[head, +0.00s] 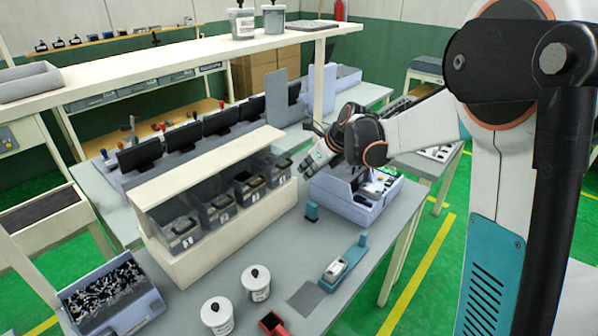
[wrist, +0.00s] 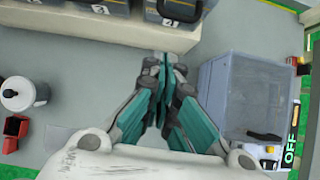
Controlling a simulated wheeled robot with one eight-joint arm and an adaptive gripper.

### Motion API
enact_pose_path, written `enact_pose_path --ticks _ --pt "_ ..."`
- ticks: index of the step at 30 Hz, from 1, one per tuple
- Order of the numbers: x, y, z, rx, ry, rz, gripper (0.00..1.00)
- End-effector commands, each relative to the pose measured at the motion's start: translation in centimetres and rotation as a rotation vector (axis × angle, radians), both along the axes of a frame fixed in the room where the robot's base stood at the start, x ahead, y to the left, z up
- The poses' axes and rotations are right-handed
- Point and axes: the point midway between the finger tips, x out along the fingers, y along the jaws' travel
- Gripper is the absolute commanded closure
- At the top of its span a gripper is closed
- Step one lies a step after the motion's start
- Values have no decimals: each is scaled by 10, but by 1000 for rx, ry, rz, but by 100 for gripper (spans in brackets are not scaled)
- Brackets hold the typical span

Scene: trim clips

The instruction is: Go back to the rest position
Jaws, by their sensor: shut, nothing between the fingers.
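My gripper (head: 312,165) is raised over the back of the workbench, in front of the right end of the shelf with bins. In the wrist view my gripper (wrist: 165,62) points at the bench, its teal-padded fingers pressed together with nothing between them. My white and black arm reaches in from the right in the head view. The grey workbench (head: 240,255) lies below the gripper.
A cream shelf holds several dark bins (head: 215,208). A grey machine (head: 350,203) stands right of the gripper; its box shape shows in the wrist view (wrist: 243,95). A teal fixture (head: 338,268), white canisters (head: 256,284), a red part (head: 272,323) and a clip tray (head: 108,290) lie nearer.

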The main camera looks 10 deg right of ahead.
Motion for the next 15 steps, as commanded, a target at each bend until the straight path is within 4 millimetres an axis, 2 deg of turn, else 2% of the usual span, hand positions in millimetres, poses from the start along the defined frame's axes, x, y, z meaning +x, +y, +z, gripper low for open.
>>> enact_pose_path --ticks 1,6,10,15 --pt "-4 -3 15 -1 1 -1 100" --pt "-15 -11 46 -1 0 -1 100" --pt "-21 -15 62 -1 0 -1 100" --pt "-26 -17 73 -5 -2 5 100"
